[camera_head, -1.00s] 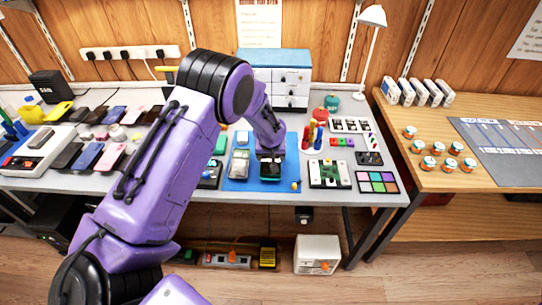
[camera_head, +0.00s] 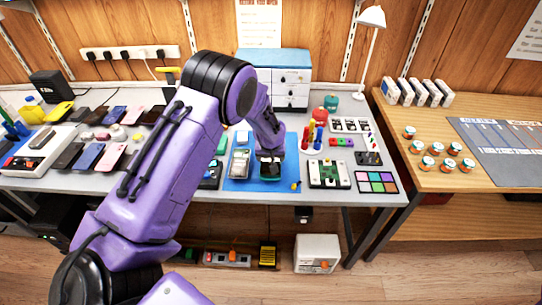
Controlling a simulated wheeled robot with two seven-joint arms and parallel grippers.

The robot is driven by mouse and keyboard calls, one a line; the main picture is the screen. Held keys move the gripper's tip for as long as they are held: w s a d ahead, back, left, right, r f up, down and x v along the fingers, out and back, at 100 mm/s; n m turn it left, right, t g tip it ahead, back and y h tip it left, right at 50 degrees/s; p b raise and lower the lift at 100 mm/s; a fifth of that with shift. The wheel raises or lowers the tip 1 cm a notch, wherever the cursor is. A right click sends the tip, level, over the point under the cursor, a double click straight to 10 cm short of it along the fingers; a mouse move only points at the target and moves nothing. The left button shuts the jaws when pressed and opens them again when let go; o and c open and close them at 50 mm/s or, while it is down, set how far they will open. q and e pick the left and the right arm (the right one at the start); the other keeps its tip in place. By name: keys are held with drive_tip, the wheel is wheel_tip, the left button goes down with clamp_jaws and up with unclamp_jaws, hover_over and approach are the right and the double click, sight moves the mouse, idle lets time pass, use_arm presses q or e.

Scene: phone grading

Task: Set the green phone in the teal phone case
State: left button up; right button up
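My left arm reaches in from the left, and its gripper (camera_head: 270,160) points down over the right part of the blue mat (camera_head: 237,184). Directly under the gripper is a small dark green thing with a teal edge (camera_head: 271,175); it looks like the green phone at the teal phone case, but the gripper hides most of it. I cannot tell whether the phone is inside the case or still between the fingers. The finger opening is too small and hidden to judge. My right gripper is not in view.
A clear pouch or phone-like item (camera_head: 239,162) lies left on the mat. A green circuit board (camera_head: 328,174) and a colour palette (camera_head: 376,182) lie to the right. Several phones (camera_head: 88,156) lie at the left. A blue-topped drawer cabinet (camera_head: 291,80) stands behind.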

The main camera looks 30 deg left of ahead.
use_arm(q)
drive_tip(key=shift+f, duration=0.45)
idle(0.9)
drive_tip(key=o, duration=1.2)
drive_tip(key=shift+c, duration=0.2)
drive_tip(key=shift+r, duration=0.15)
drive_tip(key=shift+r+p, duration=0.5)
drive_tip(key=shift+p, duration=0.2)
drive_tip(key=shift+r, duration=0.1)
wheel_tip(320, 180, up, 7)
drive_tip(key=p, duration=0.6)
